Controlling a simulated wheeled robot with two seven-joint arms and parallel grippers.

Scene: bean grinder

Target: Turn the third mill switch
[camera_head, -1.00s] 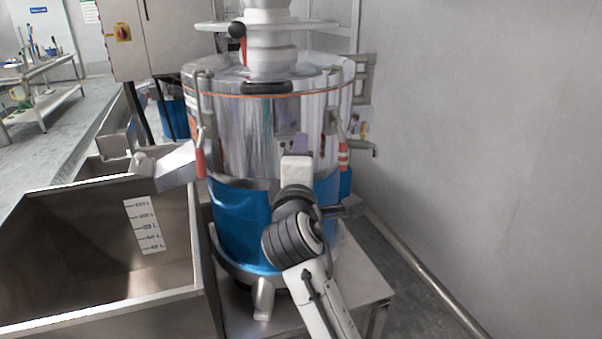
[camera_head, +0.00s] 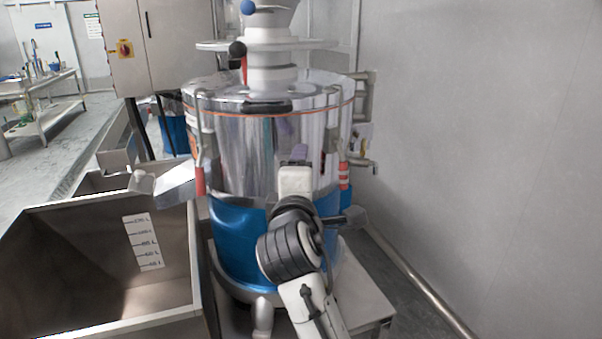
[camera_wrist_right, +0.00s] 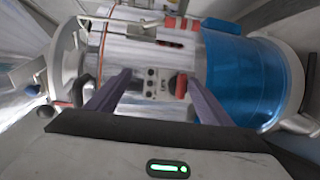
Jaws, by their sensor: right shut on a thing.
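The mill is a tall polished steel drum (camera_head: 235,150) with a blue lower band (camera_head: 235,235). In the right wrist view, its small control panel (camera_wrist_right: 151,85) carries dark round switches and a red switch (camera_wrist_right: 181,86). My right gripper (camera_head: 299,153) is at the front of the drum. In the right wrist view its two purple-grey fingers (camera_wrist_right: 157,78) point at the panel, one on each side of it. It is shut on a switch there, but the contact and which switch it is are unclear. In the head view my right wrist hides the panel. My left gripper is not in view.
An open steel hopper (camera_head: 80,265) with a volume scale stands left of the mill. A grey cabinet (camera_head: 165,35) with a red and yellow switch is behind. A bare grey wall (camera_head: 480,150) and a floor-level pipe (camera_head: 420,285) are on the right.

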